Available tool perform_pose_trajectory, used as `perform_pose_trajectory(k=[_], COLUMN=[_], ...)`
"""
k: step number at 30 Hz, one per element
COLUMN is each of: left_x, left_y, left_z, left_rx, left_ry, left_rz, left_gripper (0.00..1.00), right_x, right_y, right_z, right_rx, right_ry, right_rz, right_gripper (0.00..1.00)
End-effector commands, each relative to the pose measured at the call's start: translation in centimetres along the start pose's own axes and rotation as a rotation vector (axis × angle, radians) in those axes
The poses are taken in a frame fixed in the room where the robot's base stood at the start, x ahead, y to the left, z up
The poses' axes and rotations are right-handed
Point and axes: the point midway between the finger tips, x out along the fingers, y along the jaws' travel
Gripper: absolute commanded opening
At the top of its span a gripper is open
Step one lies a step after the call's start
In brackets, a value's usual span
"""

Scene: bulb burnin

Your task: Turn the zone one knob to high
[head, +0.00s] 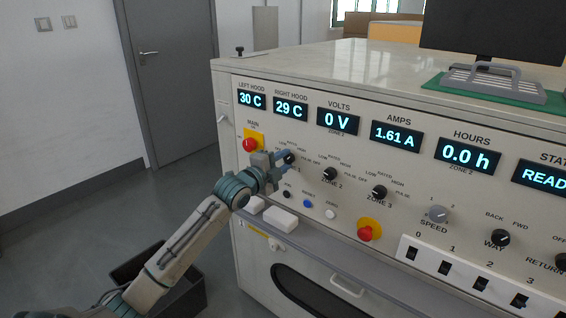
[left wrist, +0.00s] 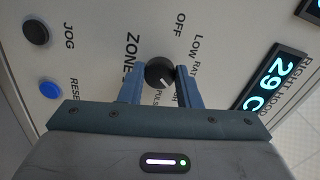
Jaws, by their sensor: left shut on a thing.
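The zone one knob (head: 289,158) is a small round black knob on the pale front panel, partly hidden by my left gripper (head: 279,163) in the head view. In the left wrist view, the knob (left wrist: 160,72) sits between the two blue fingers of my left gripper (left wrist: 160,78), which is shut on it. A pale pointer mark shows on the knob's face, but I cannot surely tell which label it points at. The labels OFF, LOW, part of RATED and PULSE surround it. My right gripper is not in view.
The zone 2 knob (head: 329,174) and zone 3 knob (head: 379,192) are to the right. A red main button (head: 249,145) is to the left. Below are a blue reset button (head: 308,204) and a ledge with a white block (head: 281,220). A dark bin (head: 170,290) stands on the floor.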

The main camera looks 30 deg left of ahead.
Motion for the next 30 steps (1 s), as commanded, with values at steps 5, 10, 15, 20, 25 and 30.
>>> perform_pose_trajectory(k=[5, 10, 15, 20, 25, 30], left_x=[0.0, 0.0, 0.0, -0.6, -2.9, -5.5], left_y=[0.2, 0.1, 0.1, 0.1, 0.2, 0.2], left_z=[0.0, 0.0, 0.0, 0.1, 0.0, 0.0], left_rx=[-0.002, -0.002, -0.002, 0.001, 0.006, 0.007], left_ry=[-0.001, 0.0, 0.0, -0.001, 0.001, 0.001], left_rz=[0.003, 0.002, 0.001, 0.002, 0.004, 0.005], left_gripper=[0.32, 0.52, 0.52, 0.52, 0.52, 0.52], right_x=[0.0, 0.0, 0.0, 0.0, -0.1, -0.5], right_y=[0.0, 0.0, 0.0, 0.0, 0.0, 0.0], right_z=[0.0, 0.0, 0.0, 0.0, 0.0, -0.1], right_rx=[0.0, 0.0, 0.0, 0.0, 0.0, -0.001], right_ry=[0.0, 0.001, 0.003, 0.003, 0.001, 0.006], right_rz=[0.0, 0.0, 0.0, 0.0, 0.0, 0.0], right_gripper=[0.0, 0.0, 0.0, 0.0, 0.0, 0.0])
